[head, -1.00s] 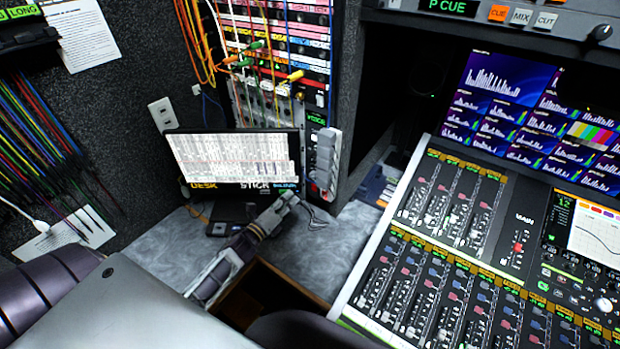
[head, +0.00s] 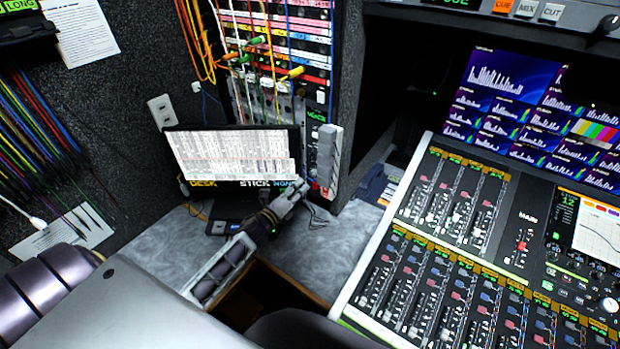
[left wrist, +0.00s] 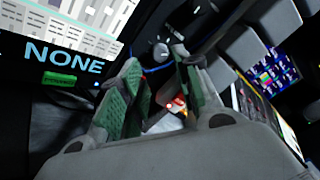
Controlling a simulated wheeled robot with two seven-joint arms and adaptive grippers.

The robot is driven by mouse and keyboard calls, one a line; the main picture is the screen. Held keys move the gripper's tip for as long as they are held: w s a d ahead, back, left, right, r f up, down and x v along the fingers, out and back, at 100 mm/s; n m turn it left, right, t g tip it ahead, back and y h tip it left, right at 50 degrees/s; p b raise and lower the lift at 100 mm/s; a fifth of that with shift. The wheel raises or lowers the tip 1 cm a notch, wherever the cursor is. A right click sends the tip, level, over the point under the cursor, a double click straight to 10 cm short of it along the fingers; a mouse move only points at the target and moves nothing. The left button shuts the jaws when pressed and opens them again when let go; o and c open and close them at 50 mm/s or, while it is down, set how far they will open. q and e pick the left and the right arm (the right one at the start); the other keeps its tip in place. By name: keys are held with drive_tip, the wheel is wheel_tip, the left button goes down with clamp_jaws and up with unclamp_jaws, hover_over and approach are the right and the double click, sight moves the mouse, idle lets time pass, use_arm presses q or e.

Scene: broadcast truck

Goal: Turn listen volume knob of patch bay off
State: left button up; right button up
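The patch bay (head: 285,70) stands at the back, full of coloured cords and label strips. In the left wrist view a dark knob (left wrist: 160,51) with a pale mark shows on a dark panel just beyond my fingertips. I cannot read its label, so I cannot tell whether it is the listen volume knob. My left gripper (head: 303,184) is in front of the monitor's lower right corner, close to the narrow panel beside the patch bay. In the left wrist view its green-padded fingers (left wrist: 156,68) are apart with nothing held between them. My right gripper is out of view.
A monitor (head: 232,155) stands left of the gripper. A grey handset (head: 329,155) hangs just right of it. The mixing desk (head: 455,215) fills the right side. Some grey worktop (head: 345,235) is clear between them.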

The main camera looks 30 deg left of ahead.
sight(312, 174)
use_arm(q)
drive_tip(key=shift+w+d+b, duration=0.15)
drive_tip(key=shift+w+b, duration=0.2)
drive_tip(key=shift+w, duration=0.85)
drive_tip(key=shift+w+d+b, duration=0.2)
drive_tip(key=shift+w+b, duration=0.15)
drive_tip(key=shift+w, duration=0.8)
drive_tip(key=shift+w+d+b, duration=0.15)
drive_tip(key=shift+w+b, duration=0.2)
drive_tip(key=shift+w, duration=1.25)
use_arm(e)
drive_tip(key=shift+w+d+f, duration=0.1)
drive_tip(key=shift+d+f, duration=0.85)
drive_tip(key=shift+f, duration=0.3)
use_arm(q)
drive_tip(key=shift+c, duration=0.5)
clamp_jaws()
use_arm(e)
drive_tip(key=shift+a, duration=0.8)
